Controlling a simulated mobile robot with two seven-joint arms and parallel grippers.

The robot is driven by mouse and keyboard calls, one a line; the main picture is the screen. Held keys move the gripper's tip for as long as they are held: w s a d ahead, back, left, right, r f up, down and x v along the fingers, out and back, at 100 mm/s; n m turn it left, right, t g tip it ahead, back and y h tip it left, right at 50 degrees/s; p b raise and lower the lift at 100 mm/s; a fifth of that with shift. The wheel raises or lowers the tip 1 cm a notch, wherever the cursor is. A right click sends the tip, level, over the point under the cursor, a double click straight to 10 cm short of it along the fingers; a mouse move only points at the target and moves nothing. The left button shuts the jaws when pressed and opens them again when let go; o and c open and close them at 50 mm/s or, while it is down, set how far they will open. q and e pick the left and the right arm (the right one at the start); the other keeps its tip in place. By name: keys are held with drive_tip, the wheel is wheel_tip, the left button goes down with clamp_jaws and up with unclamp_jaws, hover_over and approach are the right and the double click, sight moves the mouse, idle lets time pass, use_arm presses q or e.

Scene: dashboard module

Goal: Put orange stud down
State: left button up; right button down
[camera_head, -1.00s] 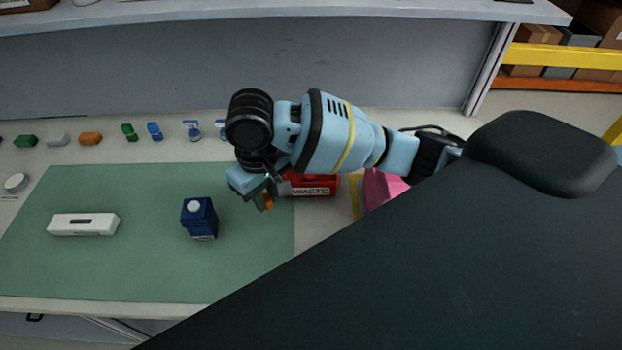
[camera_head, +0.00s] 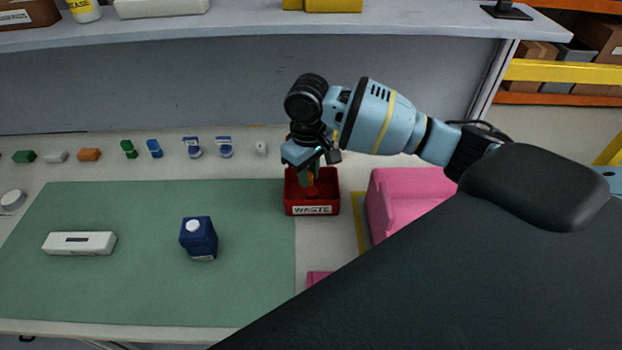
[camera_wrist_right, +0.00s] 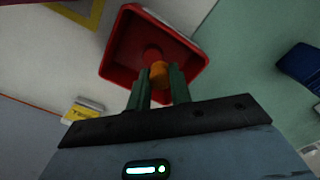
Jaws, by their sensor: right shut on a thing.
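My right gripper (camera_head: 311,170) is over the red waste bin (camera_head: 312,210) in the head view. In the right wrist view its two dark green fingers (camera_wrist_right: 159,88) are shut on an orange stud (camera_wrist_right: 159,74). The red bin (camera_wrist_right: 128,45) lies beyond the stud in that view, and a darker red round shape (camera_wrist_right: 152,53) shows inside it. I cannot tell the stud's height above the bin floor. My left gripper is not in view.
A green mat (camera_head: 130,290) holds a dark blue carton-like block (camera_head: 198,238) and a white flat device (camera_head: 79,243). A pink bin (camera_head: 400,205) stands right of the waste bin. Several small coloured parts, including an orange one (camera_head: 89,154), line the back.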

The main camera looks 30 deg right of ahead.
sight(312, 191)
drive_tip(key=shift+w+d, duration=0.15)
drive_tip(key=shift+d, duration=0.2)
drive_tip(key=f, duration=0.3)
drive_tip(key=shift+w+d, duration=0.1)
drive_tip(key=shift+d, duration=0.2)
drive_tip(key=shift+f, duration=0.3)
drive_tip(key=shift+f, duration=0.4)
drive_tip(key=c, duration=1.3)
unclamp_jaws()
